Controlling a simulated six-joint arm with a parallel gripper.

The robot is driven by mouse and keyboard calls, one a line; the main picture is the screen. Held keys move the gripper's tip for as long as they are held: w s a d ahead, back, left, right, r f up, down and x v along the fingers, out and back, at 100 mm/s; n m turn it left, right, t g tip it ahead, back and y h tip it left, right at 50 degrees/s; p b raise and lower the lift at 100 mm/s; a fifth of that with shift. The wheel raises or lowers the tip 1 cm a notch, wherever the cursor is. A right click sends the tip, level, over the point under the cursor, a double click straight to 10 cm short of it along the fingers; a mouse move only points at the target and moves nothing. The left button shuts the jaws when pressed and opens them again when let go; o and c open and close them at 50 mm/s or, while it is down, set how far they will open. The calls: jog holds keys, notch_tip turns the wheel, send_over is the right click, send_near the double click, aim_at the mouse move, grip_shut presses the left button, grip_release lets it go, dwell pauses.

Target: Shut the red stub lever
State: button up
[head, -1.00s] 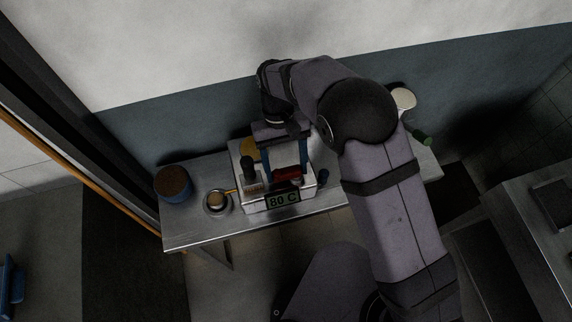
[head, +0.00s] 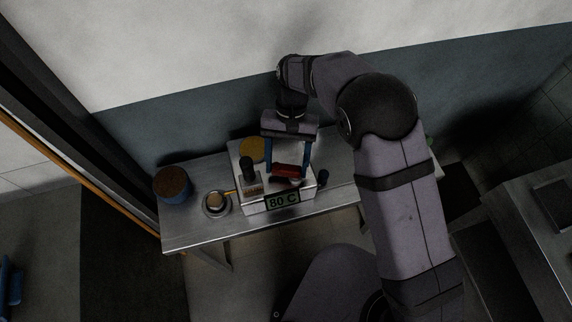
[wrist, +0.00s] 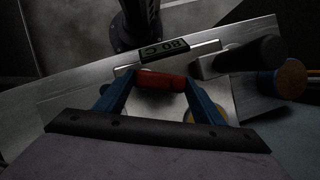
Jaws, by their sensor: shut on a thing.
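The red stub lever (head: 287,171) sits on top of the steel machine (head: 250,205) with the green "80 C" display (head: 283,200). My gripper (head: 286,168) reaches down from behind, with one blue finger at each end of the red lever. The wrist view shows the red lever (wrist: 160,81) between the two blue fingertips, so my gripper (wrist: 158,84) is shut on it. The lever's underside and its mount are hidden.
A small metal cup (head: 216,203) and a blue tub (head: 173,186) stand further left on the steel table (head: 190,236). A small dark-blue thing (head: 323,177) stands right of the machine.

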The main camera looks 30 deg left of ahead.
aim_at(297, 158)
jog(key=m, duration=0.1)
jog(key=w+m+y, duration=0.1)
jog(key=m, duration=0.1)
jog(key=shift+r, duration=0.15)
jog(key=m+y, duration=0.1)
jog(key=m, duration=0.1)
jog(key=w+m, duration=0.1)
jog(key=m, duration=0.1)
jog(key=shift+d+y, duration=0.15)
jog(key=shift+y, duration=0.25)
jog(key=m, duration=0.2)
jog(key=m+y, duration=0.1)
jog(key=m, duration=0.1)
jog(key=w+d+m+t+y, duration=0.1)
jog(key=m, duration=0.1)
jog(key=shift+m+p, duration=0.3)
jog(key=o, duration=1.1)
jog(key=shift+s, duration=0.1)
jog(key=shift+c, duration=0.2)
jog(key=b+v, duration=0.2)
jog(key=v, duration=0.5)
jog(key=shift+b, duration=0.3)
jog(key=shift+d+r, duration=0.1)
jog(key=shift+d, duration=0.05)
